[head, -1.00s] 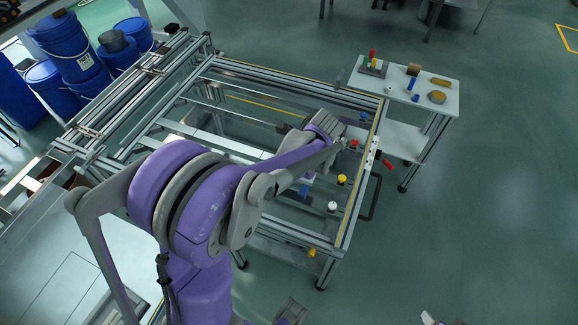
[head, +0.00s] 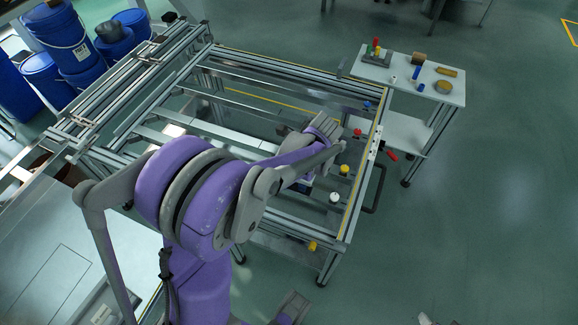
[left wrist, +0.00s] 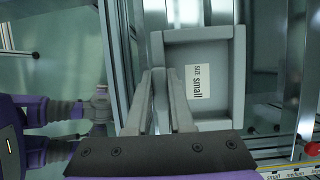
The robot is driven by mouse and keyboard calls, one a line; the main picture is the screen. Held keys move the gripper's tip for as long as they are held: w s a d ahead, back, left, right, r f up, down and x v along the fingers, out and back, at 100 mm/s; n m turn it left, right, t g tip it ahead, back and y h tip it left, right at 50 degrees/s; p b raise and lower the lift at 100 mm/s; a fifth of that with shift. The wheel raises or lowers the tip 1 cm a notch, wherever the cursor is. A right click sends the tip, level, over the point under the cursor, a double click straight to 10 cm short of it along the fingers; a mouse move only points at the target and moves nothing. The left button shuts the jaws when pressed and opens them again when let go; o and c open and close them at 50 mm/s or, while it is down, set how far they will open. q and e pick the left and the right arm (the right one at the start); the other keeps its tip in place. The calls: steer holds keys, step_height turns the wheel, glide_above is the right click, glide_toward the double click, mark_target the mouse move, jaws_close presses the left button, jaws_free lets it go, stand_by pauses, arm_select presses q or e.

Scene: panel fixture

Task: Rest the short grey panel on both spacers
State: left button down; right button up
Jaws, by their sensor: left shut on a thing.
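The short grey panel (left wrist: 238,75), a shallow tray-like piece with a raised rim and a "size small" label, shows in the left wrist view. My left gripper (left wrist: 166,75) is shut on its left rim, one finger on each side. In the head view my left gripper (head: 322,128) is over the right part of the frame fixture, and the arm hides most of what is under it. I cannot make out the two spacers for certain in either view.
The aluminium frame fixture (head: 262,68) has blue, red, yellow (head: 345,169) and white (head: 335,197) knobs along its right side. A white side table (head: 400,72) with small parts stands at upper right. Blue drums (head: 60,40) stand at upper left. The floor at right is clear.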

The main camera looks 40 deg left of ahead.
arm_select(q)
steer(key=shift+f+b, duration=0.5)
steer(key=shift+f, duration=0.3)
steer(key=c, duration=0.7)
jaws_free()
steer(key=p+v, duration=0.2)
steer(key=v, duration=0.9)
steer(key=s+d+r+n+t+h+p, duration=0.1)
steer(key=s+d+r+n+t+p, duration=0.1)
steer(key=s+d+n+p, duration=0.1)
steer(key=s+d+r+n+t+h+p, duration=0.2)
steer(key=s+d+r+n+p, duration=0.1)
steer(key=s+d+n, duration=0.1)
steer(key=s+d+r+n+t+h+p, duration=0.1)
steer(key=s+d+r+n+t+p, duration=0.1)
steer(key=n, duration=0.5)
steer(key=shift+s+d+r+t+p, duration=0.15)
steer(key=shift+s+d+r+p, duration=0.1)
steer(key=shift+s+d, duration=0.25)
steer(key=shift+s+d+r+t+p, duration=0.1)
steer(key=shift+s+d+r+p, duration=0.15)
steer(key=shift+s, duration=0.4)
steer(key=shift+s+d+r+t+p, duration=0.15)
steer(key=shift+s+d+r+p, duration=0.05)
steer(key=shift+s+d, duration=0.3)
